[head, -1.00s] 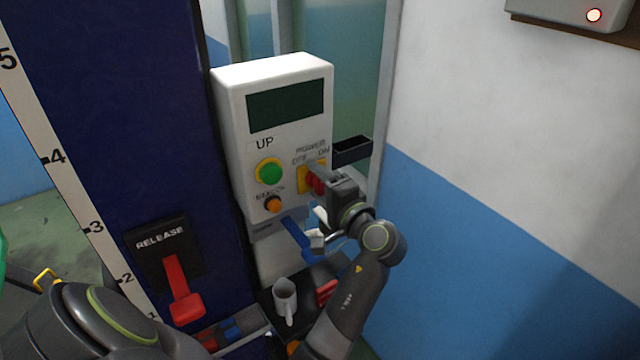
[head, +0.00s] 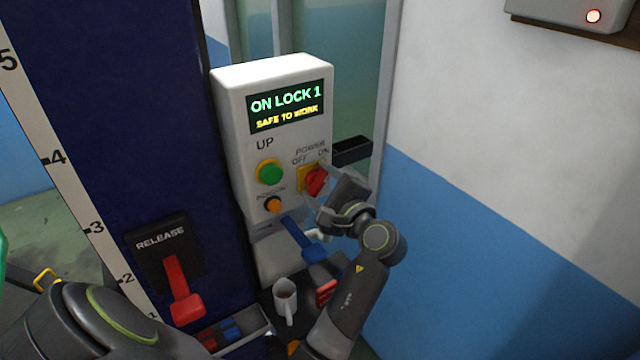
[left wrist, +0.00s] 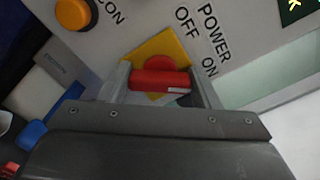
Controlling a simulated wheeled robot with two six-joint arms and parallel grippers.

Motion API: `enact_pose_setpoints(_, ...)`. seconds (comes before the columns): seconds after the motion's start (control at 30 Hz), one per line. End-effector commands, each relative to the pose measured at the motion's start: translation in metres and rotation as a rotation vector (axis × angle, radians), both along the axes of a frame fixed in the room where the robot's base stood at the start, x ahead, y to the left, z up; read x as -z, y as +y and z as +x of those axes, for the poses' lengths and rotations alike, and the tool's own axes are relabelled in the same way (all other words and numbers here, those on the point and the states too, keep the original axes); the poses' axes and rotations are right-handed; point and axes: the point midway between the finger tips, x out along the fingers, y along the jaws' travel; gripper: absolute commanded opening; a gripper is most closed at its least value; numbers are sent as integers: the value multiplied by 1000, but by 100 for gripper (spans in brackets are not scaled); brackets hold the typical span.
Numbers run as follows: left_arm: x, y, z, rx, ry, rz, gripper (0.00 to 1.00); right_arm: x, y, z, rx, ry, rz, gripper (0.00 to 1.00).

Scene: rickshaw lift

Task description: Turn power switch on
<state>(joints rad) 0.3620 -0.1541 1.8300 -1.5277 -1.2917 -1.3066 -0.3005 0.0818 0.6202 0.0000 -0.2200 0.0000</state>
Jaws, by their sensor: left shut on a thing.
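The power switch is a red knob (head: 314,182) on a yellow plate, on the front of a white control box (head: 233,130). The knob slants up and right, toward the ON label. In the left wrist view the red knob (left wrist: 160,80) lies between the two fingers of my left gripper (left wrist: 162,88), which is shut on it. In the head view my left gripper (head: 326,187) reaches the switch from the lower right and partly covers the yellow plate. The box's display (head: 286,106) is lit and reads "ON LOCK 1" and "SAFE TO WORK". My right gripper is out of view.
A green UP button (head: 270,172) and an orange button (head: 273,204) sit left of the switch. A blue lever (head: 300,238) juts out below. A red release lever (head: 180,290) is on the blue column.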

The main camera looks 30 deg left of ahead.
Motion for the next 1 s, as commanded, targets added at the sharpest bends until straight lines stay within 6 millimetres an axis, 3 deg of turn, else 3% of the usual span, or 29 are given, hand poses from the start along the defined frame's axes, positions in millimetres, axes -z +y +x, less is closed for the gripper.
enact_pose_setpoints(0.6,0,0,0,-1,41,18,34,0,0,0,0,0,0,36)
enact_pose_setpoints(0.63,0,0,0,-2,41,18,59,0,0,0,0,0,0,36)
enact_pose_setpoints(0.77,0,0,0,-1,40,17,76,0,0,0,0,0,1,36)
enact_pose_setpoints(1.0,0,0,0,-1,39,17,78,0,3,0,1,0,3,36)
